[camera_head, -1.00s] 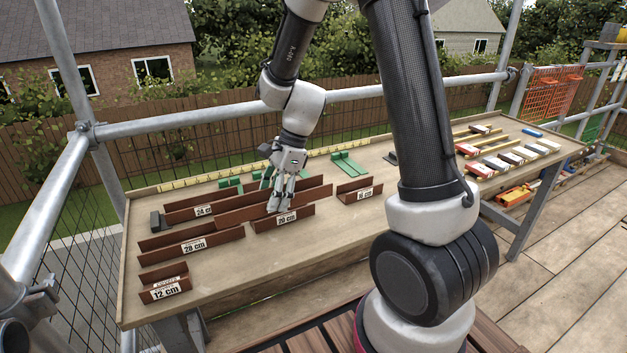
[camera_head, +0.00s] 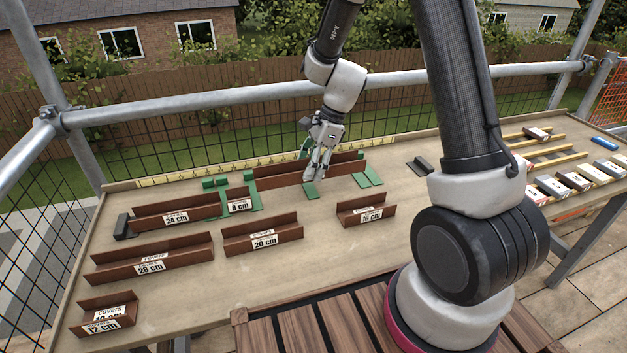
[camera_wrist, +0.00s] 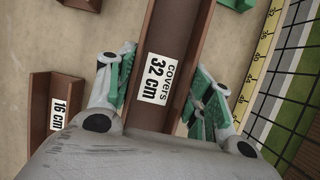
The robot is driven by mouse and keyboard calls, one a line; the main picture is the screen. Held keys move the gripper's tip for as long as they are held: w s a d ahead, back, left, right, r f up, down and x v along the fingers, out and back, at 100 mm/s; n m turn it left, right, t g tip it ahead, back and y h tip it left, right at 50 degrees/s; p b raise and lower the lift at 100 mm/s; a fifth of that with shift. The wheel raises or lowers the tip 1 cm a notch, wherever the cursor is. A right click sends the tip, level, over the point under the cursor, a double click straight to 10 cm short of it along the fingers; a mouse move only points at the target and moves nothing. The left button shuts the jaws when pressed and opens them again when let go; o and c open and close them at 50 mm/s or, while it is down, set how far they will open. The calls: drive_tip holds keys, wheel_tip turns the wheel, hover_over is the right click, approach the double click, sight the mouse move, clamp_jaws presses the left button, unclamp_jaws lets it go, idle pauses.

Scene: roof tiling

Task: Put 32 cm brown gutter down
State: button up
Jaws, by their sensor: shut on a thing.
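The long brown gutter (camera_head: 275,176) is at the back of the bench, near the yellow measuring strip. In the wrist view the gutter (camera_wrist: 183,45) carries a label reading "covers 32 cm". My gripper (camera_head: 318,172) is shut on it, and in the wrist view my gripper (camera_wrist: 160,90) has a finger on each side of the channel. Green supports (camera_head: 368,178) show under and around the gutter. A short 8 cm gutter (camera_head: 239,199) is close to its left end. I cannot tell whether the long gutter touches the supports.
Brown gutters labelled 24 cm (camera_head: 165,210), 28 cm (camera_head: 185,256), 20 cm (camera_head: 285,230), 16 cm (camera_head: 378,206) and 12 cm (camera_head: 117,309) lie in front and left. A dark end piece (camera_head: 420,166) lies right. The measuring strip (camera_head: 200,174) runs along the back edge.

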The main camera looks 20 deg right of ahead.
sight(311, 190)
drive_tip(key=shift+f, duration=2.5)
drive_tip(key=shift+f, duration=0.1)
drive_tip(key=o, duration=1.2)
drive_tip(key=shift+c, duration=0.2)
drive_tip(key=v, duration=1.2)
drive_tip(key=s+d+r+n+t+h, duration=0.2)
drive_tip(key=s+d+r+n, duration=0.3)
drive_tip(key=s+r+n, duration=0.3)
drive_tip(key=s+d+r+n+t+h, duration=0.2)
drive_tip(key=s+d+r+n, duration=0.3)
drive_tip(key=s, duration=1.2)
wheel_tip(311, 190, up, 4)
drive_tip(key=n, duration=0.5)
drive_tip(key=shift+d, duration=0.15)
